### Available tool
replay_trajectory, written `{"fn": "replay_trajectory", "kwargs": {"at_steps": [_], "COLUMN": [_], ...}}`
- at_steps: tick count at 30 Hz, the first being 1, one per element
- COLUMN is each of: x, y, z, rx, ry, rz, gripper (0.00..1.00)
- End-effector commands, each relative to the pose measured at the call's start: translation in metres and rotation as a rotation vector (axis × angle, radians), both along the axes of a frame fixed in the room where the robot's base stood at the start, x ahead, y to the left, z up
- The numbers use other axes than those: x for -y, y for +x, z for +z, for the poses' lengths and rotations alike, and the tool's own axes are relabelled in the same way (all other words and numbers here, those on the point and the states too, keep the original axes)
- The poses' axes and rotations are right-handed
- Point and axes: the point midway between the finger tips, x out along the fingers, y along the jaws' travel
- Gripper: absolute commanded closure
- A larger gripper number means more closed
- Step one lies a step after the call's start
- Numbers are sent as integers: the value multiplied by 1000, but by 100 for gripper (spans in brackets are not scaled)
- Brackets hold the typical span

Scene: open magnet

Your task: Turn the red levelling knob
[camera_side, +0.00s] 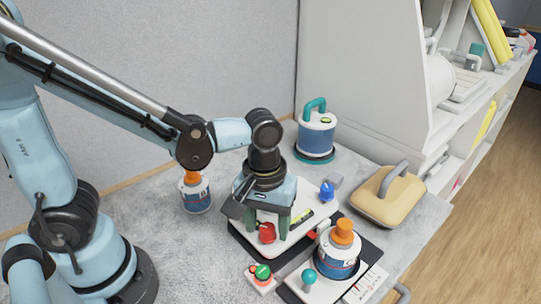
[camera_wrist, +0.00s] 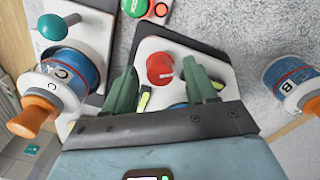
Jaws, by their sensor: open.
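The red levelling knob (camera_side: 267,233) sits at the near-left corner of a white plate (camera_side: 277,247) with a dark edge. My gripper (camera_side: 267,225) points down over this corner. Its two green fingers are open, one on each side of the knob. In the wrist view, the open gripper (camera_wrist: 161,70) shows gaps between the knob and both fingers. I cannot tell exactly how low the fingertips reach. A yellow-green level vial (camera_side: 302,219) lies on the plate.
A blue knob (camera_side: 327,191) stands at the plate's far side. An orange-capped jar (camera_side: 338,252), a teal-topped lever (camera_side: 308,277) and a green button (camera_side: 262,271) are close in front. Another jar (camera_side: 195,194) stands left. A teal-handled canister (camera_side: 316,132) and tan case (camera_side: 388,192) are behind.

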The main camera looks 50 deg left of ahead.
Motion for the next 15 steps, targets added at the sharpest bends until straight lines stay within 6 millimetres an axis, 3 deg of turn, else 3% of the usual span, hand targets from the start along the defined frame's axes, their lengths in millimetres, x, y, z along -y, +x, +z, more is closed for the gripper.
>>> {"fn": "replay_trajectory", "kwargs": {"at_steps": [10, 15], "x": [0, 0], "y": [0, 0], "z": [-3, -3], "rx": [0, 0], "ry": [0, 0], "rz": [0, 0], "gripper": [44, 68]}}
